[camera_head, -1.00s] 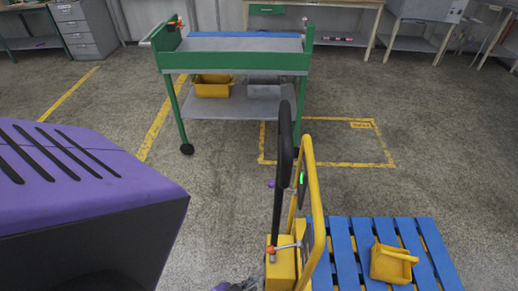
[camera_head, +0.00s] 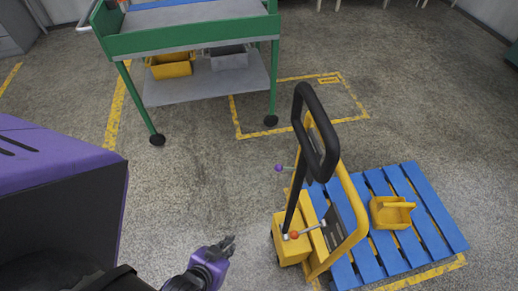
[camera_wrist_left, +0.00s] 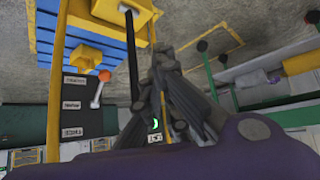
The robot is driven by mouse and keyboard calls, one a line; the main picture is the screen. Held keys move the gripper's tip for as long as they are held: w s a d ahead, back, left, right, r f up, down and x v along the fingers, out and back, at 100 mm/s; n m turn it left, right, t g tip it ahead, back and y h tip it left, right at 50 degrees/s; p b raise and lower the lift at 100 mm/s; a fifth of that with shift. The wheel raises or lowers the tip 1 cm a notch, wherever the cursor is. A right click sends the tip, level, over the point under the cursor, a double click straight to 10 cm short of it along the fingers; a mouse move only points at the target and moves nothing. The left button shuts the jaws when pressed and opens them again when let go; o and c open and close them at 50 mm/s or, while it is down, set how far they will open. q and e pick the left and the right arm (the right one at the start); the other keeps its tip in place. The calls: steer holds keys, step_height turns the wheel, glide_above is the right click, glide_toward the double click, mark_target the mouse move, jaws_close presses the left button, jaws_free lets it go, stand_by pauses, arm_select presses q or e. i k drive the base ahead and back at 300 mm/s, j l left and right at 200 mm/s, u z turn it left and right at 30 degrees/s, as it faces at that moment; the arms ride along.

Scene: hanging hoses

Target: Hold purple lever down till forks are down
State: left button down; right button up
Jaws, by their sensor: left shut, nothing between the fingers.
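The purple lever (camera_head: 279,167) shows as a small purple knob on a thin stem, on the far side of the yellow pallet truck (camera_head: 291,252). My left gripper (camera_head: 232,240) is shut and empty, left of the truck and nearer to me than the purple knob, apart from both. It also shows in the left wrist view (camera_wrist_left: 163,50), with the truck behind it. The purple knob cannot be made out in that view. The forks are hidden under the blue pallet (camera_head: 371,270). My right gripper is out of view.
An orange-knobbed lever (camera_head: 294,234) sits at the truck's near side, below the black handle (camera_head: 309,145). A yellow bin (camera_head: 392,212) stands on the pallet. A green cart (camera_head: 190,36) stands at the back. Floor left of the truck is clear.

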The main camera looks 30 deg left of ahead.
mark_target(278, 167)
steer(key=j, duration=1.65)
